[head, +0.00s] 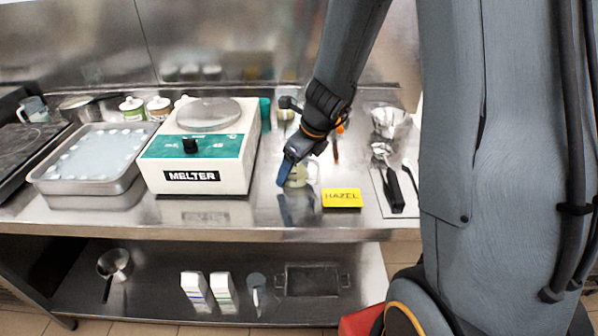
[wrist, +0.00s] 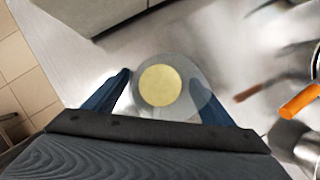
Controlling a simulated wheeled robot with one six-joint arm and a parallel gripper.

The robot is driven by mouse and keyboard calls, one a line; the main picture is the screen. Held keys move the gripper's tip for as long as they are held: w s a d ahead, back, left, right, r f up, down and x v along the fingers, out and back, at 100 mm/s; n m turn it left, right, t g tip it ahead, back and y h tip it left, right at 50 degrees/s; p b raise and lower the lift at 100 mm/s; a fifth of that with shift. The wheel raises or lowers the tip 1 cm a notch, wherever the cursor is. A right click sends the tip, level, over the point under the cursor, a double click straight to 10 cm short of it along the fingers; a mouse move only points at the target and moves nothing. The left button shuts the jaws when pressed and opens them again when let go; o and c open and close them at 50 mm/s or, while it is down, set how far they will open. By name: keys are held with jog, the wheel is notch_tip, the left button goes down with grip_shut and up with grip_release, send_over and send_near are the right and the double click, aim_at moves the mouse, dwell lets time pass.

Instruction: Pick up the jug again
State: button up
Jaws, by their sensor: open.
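A clear jug (head: 300,178) with pale yellow contents stands on the steel counter, partly hidden behind my gripper (head: 288,172) in the head view. In the wrist view the jug (wrist: 160,87) is seen from above as a clear round vessel with a yellow disc of contents. My gripper (wrist: 162,84) has its two blue fingers spread, one at each side of the jug. The right finger shows partly through or behind the jug's clear wall. I cannot tell whether either finger touches it.
The melter (head: 200,150) stands left of the jug. A yellow HAZEL sign (head: 342,198) lies close at its right, with dark-handled tools (head: 393,188) beyond. An orange-handled tool (wrist: 299,101) and a metal vessel (wrist: 307,150) are at right in the wrist view.

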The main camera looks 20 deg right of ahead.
jog(key=shift+w+a+f, duration=0.1)
jog(key=shift+w+f, duration=0.05)
jog(key=shift+f, duration=0.4)
jog(key=c, duration=1.3)
jog(key=shift+o, duration=0.2)
jog(key=shift+r, duration=0.1)
